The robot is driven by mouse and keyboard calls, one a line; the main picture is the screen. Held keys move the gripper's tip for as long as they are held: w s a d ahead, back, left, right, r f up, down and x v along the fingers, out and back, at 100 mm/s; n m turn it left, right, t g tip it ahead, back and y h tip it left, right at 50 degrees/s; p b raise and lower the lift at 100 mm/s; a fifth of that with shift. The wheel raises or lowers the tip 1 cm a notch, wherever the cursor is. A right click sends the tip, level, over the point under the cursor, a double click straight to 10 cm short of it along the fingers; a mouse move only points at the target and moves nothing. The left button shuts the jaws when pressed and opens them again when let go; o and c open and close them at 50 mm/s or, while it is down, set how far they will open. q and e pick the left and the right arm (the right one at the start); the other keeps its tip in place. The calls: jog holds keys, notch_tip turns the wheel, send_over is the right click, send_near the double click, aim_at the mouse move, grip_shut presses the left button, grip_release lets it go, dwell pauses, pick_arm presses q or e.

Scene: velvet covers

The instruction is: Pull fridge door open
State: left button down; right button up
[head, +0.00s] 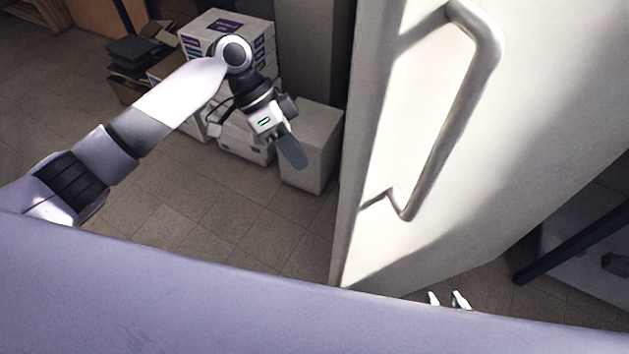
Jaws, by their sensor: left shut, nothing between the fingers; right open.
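The white fridge door (540,110) fills the right of the head view and stands at an angle. Its long bar handle (462,115) is on the face toward me, and no gripper touches it. The door's narrow edge shows on its left side; I cannot tell how far the door is open. My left gripper (296,158) is to the left of the door, shut and empty, pointing down, apart from the door. My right gripper (447,299) shows only its two fingertips, apart and empty, below the door's bottom edge; the rest is hidden behind my body.
Stacked cartons (228,38) and a white box (313,150) stand on the floor behind my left gripper. Dark trays (133,55) lie further left. A dark bar (570,240) crosses the lower right. The tiled floor (235,215) left of the door is clear.

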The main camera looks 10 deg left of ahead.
pick_arm(q)
jog(key=s+d+f+p, duration=0.1)
jog(key=s+d+f, duration=0.4)
jog(key=d+f, duration=0.2)
jog(key=shift+s+f, duration=0.2)
jog(key=shift+s, duration=0.1)
pick_arm(e)
jog(key=shift+r, duration=0.6)
